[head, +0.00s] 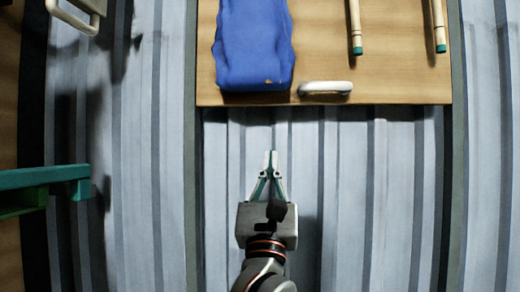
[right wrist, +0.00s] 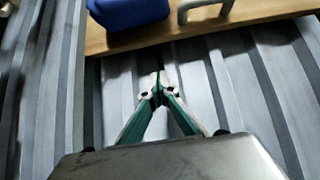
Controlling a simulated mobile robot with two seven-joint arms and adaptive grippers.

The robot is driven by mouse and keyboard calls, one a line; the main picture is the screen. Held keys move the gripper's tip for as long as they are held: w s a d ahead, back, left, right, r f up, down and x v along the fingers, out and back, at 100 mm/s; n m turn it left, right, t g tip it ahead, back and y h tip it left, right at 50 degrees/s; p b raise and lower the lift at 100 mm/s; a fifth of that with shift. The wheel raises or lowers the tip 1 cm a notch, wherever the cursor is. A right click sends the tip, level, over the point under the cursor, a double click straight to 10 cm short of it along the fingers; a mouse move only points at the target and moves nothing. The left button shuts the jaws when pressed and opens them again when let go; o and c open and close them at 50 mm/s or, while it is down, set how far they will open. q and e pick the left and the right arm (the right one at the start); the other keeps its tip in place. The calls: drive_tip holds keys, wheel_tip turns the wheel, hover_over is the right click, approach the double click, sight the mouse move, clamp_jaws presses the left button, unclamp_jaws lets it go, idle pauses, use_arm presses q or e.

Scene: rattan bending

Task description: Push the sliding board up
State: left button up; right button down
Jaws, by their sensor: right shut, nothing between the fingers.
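The sliding board (head: 400,75) is a light wooden panel at the top of the head view, with a pale handle (head: 325,88) near its lower edge. In the right wrist view the board (right wrist: 260,11) and its grey handle (right wrist: 203,9) show at the top. My right gripper (head: 270,155) is shut and empty, below the board's lower edge and a little left of the handle, apart from both. In the right wrist view its fingertips (right wrist: 157,78) meet in front of the grey ribbed surface. My left gripper is not in view.
A folded blue cloth-like item (head: 253,45) lies on the board, left of the handle. Two wooden rods with green ends (head: 355,30) lie at its upper right. A green bar (head: 45,178) juts in at the left. The grey ribbed surface (head: 375,180) below the board is clear.

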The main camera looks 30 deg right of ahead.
use_arm(q)
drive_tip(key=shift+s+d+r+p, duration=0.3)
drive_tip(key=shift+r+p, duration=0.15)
drive_tip(key=shift+p, duration=0.4)
use_arm(e)
drive_tip(key=x, duration=0.4)
drive_tip(key=s+r+x, duration=0.1)
drive_tip(key=x, duration=0.2)
drive_tip(key=a+r+x, duration=0.1)
drive_tip(key=x, duration=0.3)
drive_tip(key=shift+s+d+r, duration=0.15)
drive_tip(key=shift+s+r, duration=0.05)
